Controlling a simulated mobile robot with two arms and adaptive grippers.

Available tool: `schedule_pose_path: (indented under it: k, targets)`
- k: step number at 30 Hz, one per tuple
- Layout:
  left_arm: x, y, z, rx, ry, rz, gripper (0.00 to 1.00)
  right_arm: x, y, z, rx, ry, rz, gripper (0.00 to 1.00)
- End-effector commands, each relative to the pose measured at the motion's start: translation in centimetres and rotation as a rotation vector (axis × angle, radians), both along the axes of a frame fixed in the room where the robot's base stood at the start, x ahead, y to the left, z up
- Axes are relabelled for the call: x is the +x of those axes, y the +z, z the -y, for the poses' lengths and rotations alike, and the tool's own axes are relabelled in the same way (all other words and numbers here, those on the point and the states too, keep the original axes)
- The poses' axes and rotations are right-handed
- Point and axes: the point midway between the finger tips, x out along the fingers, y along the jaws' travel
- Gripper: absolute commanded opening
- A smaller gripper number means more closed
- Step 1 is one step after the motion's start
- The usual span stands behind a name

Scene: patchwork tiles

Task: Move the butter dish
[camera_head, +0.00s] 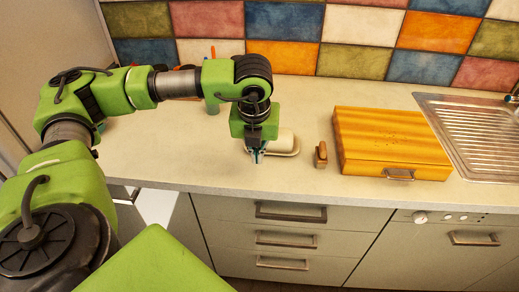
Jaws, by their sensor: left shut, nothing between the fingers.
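The butter dish (283,142) stands on the pale counter, a white rounded lid on a tan base. Its left part is hidden behind my left gripper (257,158). My left gripper points down in front of the dish's left side, its fingers closed together with nothing between them. I cannot tell whether the fingers touch the dish. My right gripper is not in view.
A yellow wooden box (385,138) with a metal handle and a small brown wooden object (321,154) stand to the right. A metal sink (480,130) is at far right. Utensils in a green holder (211,100) stand behind my arm. The front counter (290,178) is clear.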

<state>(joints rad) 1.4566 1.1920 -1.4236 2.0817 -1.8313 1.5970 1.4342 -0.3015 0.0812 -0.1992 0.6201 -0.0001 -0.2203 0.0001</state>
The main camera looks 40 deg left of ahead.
Motion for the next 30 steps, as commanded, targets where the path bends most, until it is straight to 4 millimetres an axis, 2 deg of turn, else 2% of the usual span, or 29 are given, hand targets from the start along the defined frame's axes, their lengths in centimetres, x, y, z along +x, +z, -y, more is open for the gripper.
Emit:
schedule_pose_path:
  k: [3, 6, 9, 15, 30]
  targets:
    - [0.5, -2.4, -0.3, 0.0, 0.0, -0.005, 0.0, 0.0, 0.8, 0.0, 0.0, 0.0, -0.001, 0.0]
    - [1.2, -3.8, -0.7, 0.001, -0.001, 0.001, 0.0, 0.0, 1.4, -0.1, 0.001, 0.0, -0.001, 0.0]
    - [2.6, -3.5, -1.6, 0.0, 0.002, 0.002, 0.0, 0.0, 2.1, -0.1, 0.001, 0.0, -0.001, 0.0]
    - [4.0, -3.8, -2.4, -0.001, -0.001, 0.001, 0.0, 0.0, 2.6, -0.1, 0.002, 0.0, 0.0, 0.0]
    - [4.7, -4.1, -2.8, -0.002, -0.001, 0.002, 0.0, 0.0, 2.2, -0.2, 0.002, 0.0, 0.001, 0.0]
